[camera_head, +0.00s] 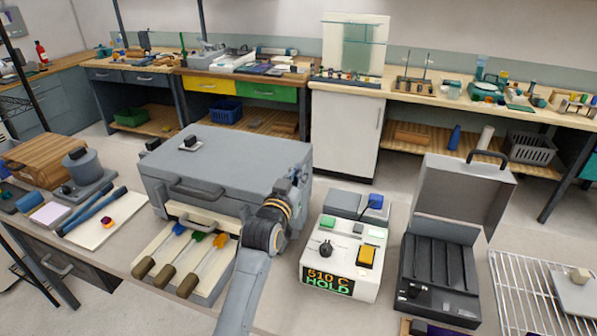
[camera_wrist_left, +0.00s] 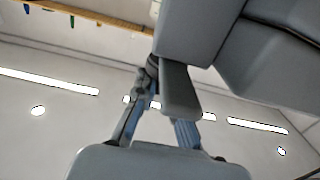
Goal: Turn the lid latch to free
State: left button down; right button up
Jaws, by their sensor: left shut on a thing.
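A grey kiln box (camera_head: 240,165) with a closed lid and a front handle (camera_head: 197,187) stands on the bench. My left gripper (camera_head: 298,178) is at the kiln's right side, near the lid edge. In the left wrist view my left gripper (camera_wrist_left: 163,102) is shut on a grey bar, which looks like the lid latch (camera_wrist_left: 180,88). The bar slants down between the fingers and partly hides the right finger. In the head view the gripper hides the latch, so I cannot tell its turned position there. My right gripper is not in view.
A tray (camera_head: 211,287) with several coloured rods lies before the kiln. A controller (camera_head: 340,258) reading 510 C HOLD stands right of my arm, close to it. Further right are an open case (camera_head: 438,260) and a wire rack (camera_head: 510,290). Tongs (camera_head: 95,212) lie at left.

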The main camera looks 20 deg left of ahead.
pick_arm(q)
jog(key=c, duration=1.4)
grip_release()
jog(key=shift+s, duration=0.1)
jog(key=s, duration=1.1)
jog(key=shift+s+a, duration=0.15)
jog(key=shift+s, duration=0.25)
